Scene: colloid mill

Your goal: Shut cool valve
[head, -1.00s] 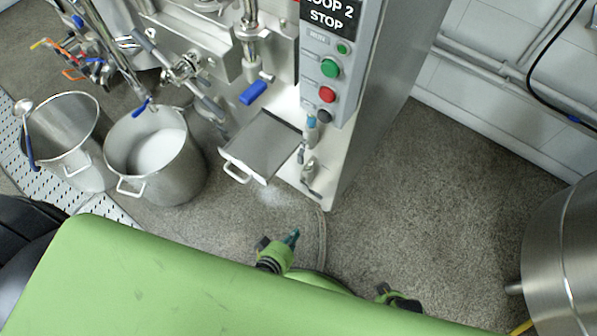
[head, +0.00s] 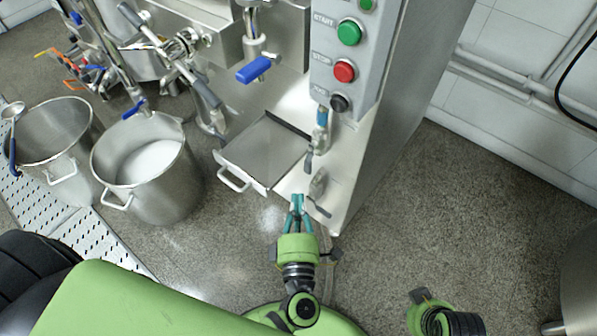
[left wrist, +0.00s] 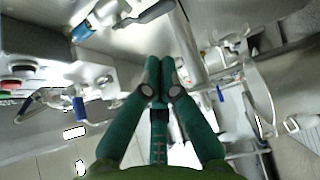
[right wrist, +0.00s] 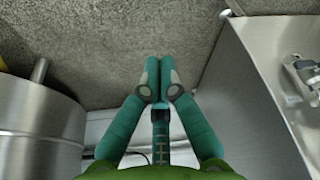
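A small valve with a blue band (head: 321,118) and a grey lever (head: 309,160) is on the machine's front face, below the button panel. A second small valve (head: 318,184) with a grey lever sits lower. No label shows which is the cool valve. A blue-banded fitting (left wrist: 82,31) shows at the upper left of the left wrist view. My left gripper (head: 297,201) is shut and empty, in front of and below these valves, left of the lower one. My right gripper (right wrist: 160,66) is shut and empty, low at the right and away from the machine.
A metal tray (head: 262,150) juts out left of the valves. The button panel (head: 350,60) overhangs them. Two steel pots (head: 165,200) (head: 62,125) stand at left. A blue-handled valve (head: 254,69) is above the tray. Floor right of the machine is clear.

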